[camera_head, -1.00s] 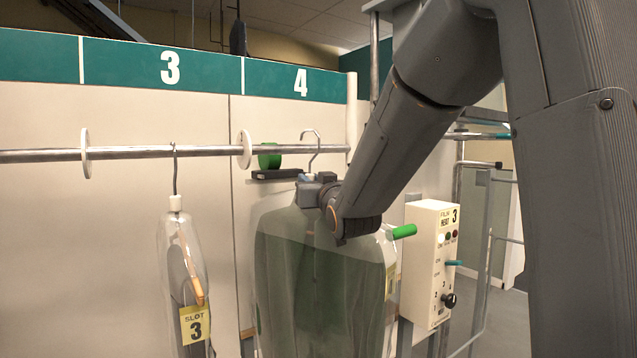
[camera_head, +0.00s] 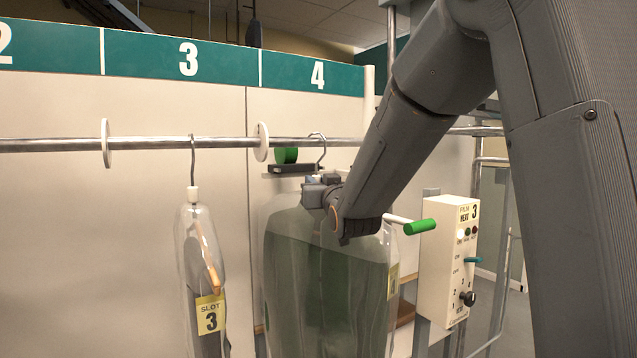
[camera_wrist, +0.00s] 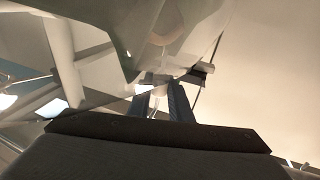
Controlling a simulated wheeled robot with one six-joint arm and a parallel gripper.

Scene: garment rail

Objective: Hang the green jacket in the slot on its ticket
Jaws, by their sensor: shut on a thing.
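The green jacket (camera_head: 325,285) hangs in a clear film cover from a hanger, under the number 4 on the sign. My gripper (camera_head: 316,190) is shut on the hanger's neck, just above the cover's shoulders. The hanger's metal hook (camera_head: 319,146) rises to the height of the steel rail (camera_head: 220,142); I cannot tell if it rests on the rail. In the wrist view the gripper's fingers (camera_wrist: 162,100) close at the neck below the clear film. A yellow ticket (camera_head: 393,280) sits at the cover's right edge, mostly hidden, its number unreadable.
A covered dark garment (camera_head: 203,270) with a yellow ticket "SLOT 3" hangs at left under number 3. White divider discs (camera_head: 262,142) split the rail. A white control box (camera_head: 449,262) stands at right, with a green-handled lever (camera_head: 420,227) near the jacket's right shoulder.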

